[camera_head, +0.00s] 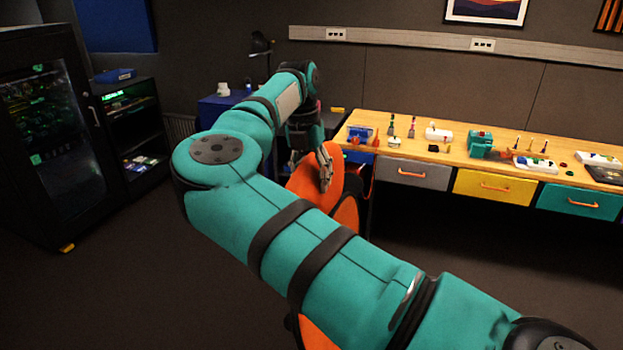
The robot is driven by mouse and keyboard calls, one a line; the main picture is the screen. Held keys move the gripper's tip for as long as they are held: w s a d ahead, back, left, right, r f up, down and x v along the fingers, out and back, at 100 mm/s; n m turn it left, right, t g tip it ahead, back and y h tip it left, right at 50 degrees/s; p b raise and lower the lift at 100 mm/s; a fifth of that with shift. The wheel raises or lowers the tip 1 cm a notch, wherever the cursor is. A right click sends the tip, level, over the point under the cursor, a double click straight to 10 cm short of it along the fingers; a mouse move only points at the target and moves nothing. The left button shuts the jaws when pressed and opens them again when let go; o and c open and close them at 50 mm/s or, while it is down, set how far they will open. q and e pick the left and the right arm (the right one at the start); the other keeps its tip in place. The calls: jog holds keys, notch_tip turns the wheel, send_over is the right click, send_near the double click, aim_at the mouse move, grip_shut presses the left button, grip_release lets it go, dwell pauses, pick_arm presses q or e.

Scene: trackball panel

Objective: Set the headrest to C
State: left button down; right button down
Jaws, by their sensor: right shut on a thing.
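An orange chair (346,213) with dark parts stands in the middle, mostly hidden behind my right arm. Its headrest (308,182) appears to be the orange piece at the top. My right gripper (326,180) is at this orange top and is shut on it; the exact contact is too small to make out. No letter C or setting marks can be read on the chair. My left gripper is not in view.
A wooden workbench (455,157) with grey, yellow and teal drawers stands behind at the right, holding several small items. A dark glass-fronted cabinet (62,140) stands at the left. The floor (120,290) at the front left is clear.

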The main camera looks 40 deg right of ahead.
aim_at(309, 165)
jog(key=r, duration=0.2)
jog(key=r+p, duration=0.1)
jog(key=r, duration=0.3)
jog(key=shift+w, duration=0.35)
jog(key=c, duration=0.6)
grip_release()
jog(key=shift+a+f, duration=0.1)
jog(key=shift+a, duration=0.05)
notch_tip(309, 165, up, 12)
jog(key=w, duration=0.1)
jog(key=shift+w+a, duration=0.15)
jog(key=shift+a, duration=0.15)
jog(key=shift+f, duration=0.1)
